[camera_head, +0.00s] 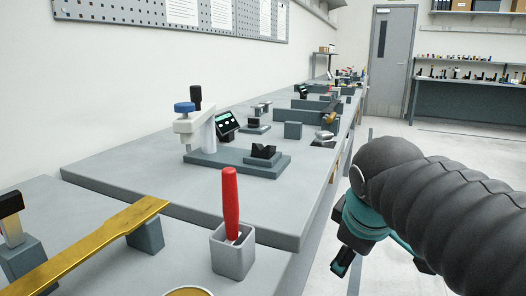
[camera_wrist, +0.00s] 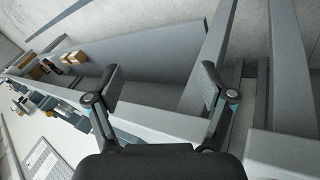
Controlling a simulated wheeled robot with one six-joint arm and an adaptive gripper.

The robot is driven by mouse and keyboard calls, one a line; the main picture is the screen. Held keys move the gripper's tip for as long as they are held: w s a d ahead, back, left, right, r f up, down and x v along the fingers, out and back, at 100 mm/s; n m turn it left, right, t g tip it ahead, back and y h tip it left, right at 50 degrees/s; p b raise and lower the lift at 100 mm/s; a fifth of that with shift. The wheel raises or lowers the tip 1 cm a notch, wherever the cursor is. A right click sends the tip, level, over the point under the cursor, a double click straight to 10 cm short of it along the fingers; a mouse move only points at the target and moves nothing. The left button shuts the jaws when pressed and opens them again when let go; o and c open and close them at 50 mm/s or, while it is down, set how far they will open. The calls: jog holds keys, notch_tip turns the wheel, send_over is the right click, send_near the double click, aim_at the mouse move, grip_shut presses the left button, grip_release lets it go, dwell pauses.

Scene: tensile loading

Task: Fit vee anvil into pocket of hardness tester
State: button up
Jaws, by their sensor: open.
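The hardness tester (camera_head: 203,132) stands on the bench, with a pale frame, a blue knob on top, a small dark display and a grey base plate. A black vee-shaped block (camera_head: 264,151), which looks like the vee anvil, sits upright at the right part of that base. I cannot tell whether it is in a pocket; no pocket shows. My gripper (camera_head: 345,262) hangs beyond the bench's right edge, well apart from the tester. In the wrist view my gripper (camera_wrist: 162,82) has its two fingers spread, with nothing between them. Neither tester nor block is identifiable there.
A red-handled tool stands in a grey holder (camera_head: 232,254) on the near bench. A brass-coloured bar (camera_head: 92,246) lies across supports at left. Grey blocks (camera_head: 293,130) and other fixtures stand farther along the bench. Bench surface around the tester's front is clear. Open floor lies right.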

aim_at(264, 151)
jog(key=w+a+r+n, duration=0.3)
jog(key=w+n, duration=0.1)
jog(key=w+a+r+n, duration=0.3)
jog(key=r+n, duration=0.1)
jog(key=w+a+r+n+t+h, duration=0.1)
jog(key=w+a+r+n, duration=0.2)
jog(key=w+r, duration=0.1)
jog(key=shift+w+n, duration=0.35)
jog(key=shift+n, duration=0.05)
jog(key=w+a+r+n+t+h, duration=0.1)
jog(key=w+a+r+n, duration=0.2)
jog(key=a+n, duration=0.25)
jog(key=w+a+r+n+t, duration=0.1)
jog(key=w+a+r+n, duration=0.3)
jog(key=a+n, duration=0.15)
jog(key=shift+m, duration=0.4)
jog(key=x, duration=0.8)
jog(key=shift+a+f, duration=0.1)
jog(key=shift+f, duration=0.2)
jog(key=x, duration=0.5)
jog(key=shift+w+r, duration=0.25)
jog(key=shift+r, duration=0.1)
grip_shut()
